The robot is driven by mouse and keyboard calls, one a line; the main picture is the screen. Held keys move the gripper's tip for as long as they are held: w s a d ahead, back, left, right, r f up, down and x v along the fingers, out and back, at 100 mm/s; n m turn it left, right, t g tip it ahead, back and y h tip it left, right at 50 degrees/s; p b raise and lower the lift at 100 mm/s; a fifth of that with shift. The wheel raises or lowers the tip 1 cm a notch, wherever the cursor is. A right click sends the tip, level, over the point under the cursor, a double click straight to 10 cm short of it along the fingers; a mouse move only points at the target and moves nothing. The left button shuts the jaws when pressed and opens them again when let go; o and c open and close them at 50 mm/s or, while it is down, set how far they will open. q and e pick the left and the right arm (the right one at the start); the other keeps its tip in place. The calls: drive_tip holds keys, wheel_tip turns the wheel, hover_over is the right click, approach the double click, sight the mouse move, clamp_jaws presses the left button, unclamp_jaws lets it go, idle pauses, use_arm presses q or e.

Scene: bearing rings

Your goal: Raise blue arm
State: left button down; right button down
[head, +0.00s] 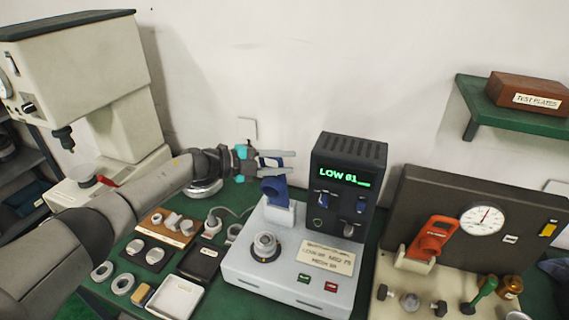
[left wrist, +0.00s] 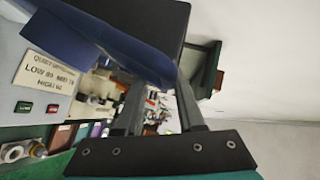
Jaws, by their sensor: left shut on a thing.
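The blue arm (head: 273,188) stands at the back left of a pale grey tester base (head: 270,282), on a white post. My left gripper (head: 287,161) comes in from the left and is shut on the upper part of the blue arm. In the left wrist view, the blue arm (left wrist: 112,42) runs from the upper left to between the two fingers of my left gripper (left wrist: 160,78). The fingers hide part of the arm's top. My right gripper is in neither view.
A dark display box (head: 345,187) with green "LOW" text stands right of the blue arm. A ring (head: 265,246) sits on the base. An orange lever (head: 433,238) and a gauge (head: 482,220) are farther right. Trays and loose rings fill the bench's left.

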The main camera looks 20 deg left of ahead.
use_arm(q)
drive_tip(key=shift+a+f+y, duration=0.3)
drive_tip(key=shift+a+f, duration=0.15)
drive_tip(key=shift+f, duration=0.2)
drive_tip(key=c, duration=0.9)
unclamp_jaws()
drive_tip(key=shift+o, duration=0.3)
drive_tip(key=shift+w+f, duration=0.1)
drive_tip(key=shift+w, duration=0.25)
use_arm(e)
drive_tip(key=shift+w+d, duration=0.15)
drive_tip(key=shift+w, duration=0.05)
use_arm(q)
drive_tip(key=shift+a+r, duration=0.2)
drive_tip(key=shift+a, duration=0.25)
drive_tip(key=b+v, duration=0.2)
drive_tip(key=v, duration=1.2)
drive_tip(key=shift+s+d, duration=0.2)
drive_tip(key=shift+s, duration=0.25)
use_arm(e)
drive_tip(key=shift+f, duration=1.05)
use_arm(q)
drive_tip(key=shift+r, duration=0.1)
